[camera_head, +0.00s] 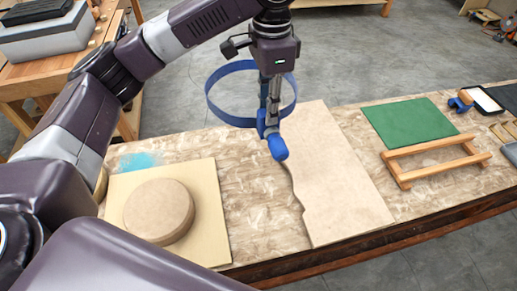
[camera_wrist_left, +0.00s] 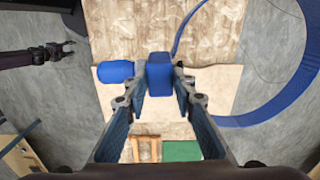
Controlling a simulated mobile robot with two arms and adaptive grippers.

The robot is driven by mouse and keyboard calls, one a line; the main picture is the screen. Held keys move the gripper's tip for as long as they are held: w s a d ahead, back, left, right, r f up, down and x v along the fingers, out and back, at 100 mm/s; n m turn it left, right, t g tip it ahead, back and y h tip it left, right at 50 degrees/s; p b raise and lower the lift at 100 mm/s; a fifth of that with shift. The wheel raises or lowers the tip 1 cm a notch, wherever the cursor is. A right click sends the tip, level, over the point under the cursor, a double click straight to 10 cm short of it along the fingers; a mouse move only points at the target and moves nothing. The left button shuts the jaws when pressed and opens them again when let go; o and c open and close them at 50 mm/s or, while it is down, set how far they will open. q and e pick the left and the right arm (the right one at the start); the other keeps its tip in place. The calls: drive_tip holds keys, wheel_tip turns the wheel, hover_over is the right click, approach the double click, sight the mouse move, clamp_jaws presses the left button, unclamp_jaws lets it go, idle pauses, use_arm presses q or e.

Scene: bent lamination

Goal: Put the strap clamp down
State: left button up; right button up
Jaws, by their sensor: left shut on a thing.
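The strap clamp is a blue looped band (camera_head: 228,118) with a blue buckle and handle (camera_head: 278,147). My left gripper (camera_head: 268,112) is shut on its buckle and holds it above the table, over the left part of a pale sheet. In the left wrist view the fingers of the gripper (camera_wrist_left: 160,85) close on the blue block (camera_wrist_left: 160,72), with the blue handle (camera_wrist_left: 115,72) to the left and the band (camera_wrist_left: 285,100) curving at the right. My right gripper does not show in the head view; a dark arm end (camera_wrist_left: 50,52) shows at the left of the wrist view.
A round wooden form (camera_head: 158,210) sits on a square board (camera_head: 215,235) at the left. The pale sheet (camera_head: 335,180) lies mid-table. A green mat (camera_head: 408,122), a wooden rack (camera_head: 435,160), a brush (camera_head: 460,101) and a white tray (camera_head: 486,99) are at the right.

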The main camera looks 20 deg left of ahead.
use_arm(q)
drive_tip(key=shift+w+d+r+m, duration=0.1)
drive_tip(key=shift+w+r+m, duration=0.1)
drive_tip(key=shift+w+m, duration=0.1)
drive_tip(key=shift+d+f, duration=0.1)
drive_tip(key=shift+f, duration=0.2)
wheel_tip(320, 180, down, 19)
drive_tip(key=p, duration=0.1)
drive_tip(key=shift+f+p, duration=0.15)
drive_tip(key=shift+p, duration=0.25)
use_arm(e)
drive_tip(key=shift+d+r, duration=0.45)
drive_tip(key=shift+r, duration=0.4)
use_arm(q)
drive_tip(key=shift+w+f, duration=0.1)
use_arm(e)
drive_tip(key=shift+a+r, duration=0.1)
